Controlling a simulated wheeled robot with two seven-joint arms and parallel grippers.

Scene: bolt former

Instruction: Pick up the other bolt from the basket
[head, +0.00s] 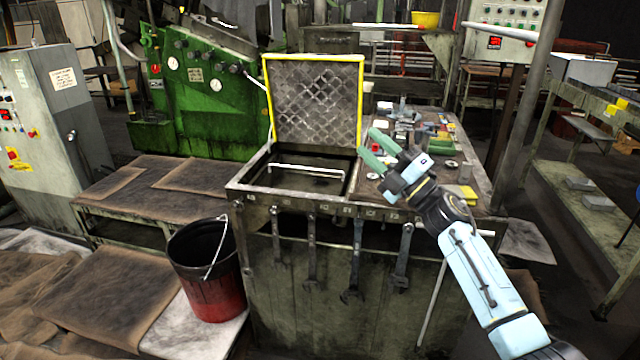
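My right gripper (366,142) is above the workbench, just right of the open compartment. Its two green fingers point up and left, with a gap between them and nothing visible in it. A black and red bucket (208,290) with a wire handle stands on the floor at lower left, well away from the gripper. It is the most basket-like container in view, and its inside is dark. The open compartment (310,178) in the bench has a pale bar across it, and its bottom is dark. I cannot make out any bolt. My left gripper is not in view.
The raised yellow-edged lid (315,100) stands behind the compartment. Small tools and parts clutter the bench top (455,150). Several wrenches (355,265) hang on its front. A green machine (205,95) stands behind, and a low table (150,190) is at left.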

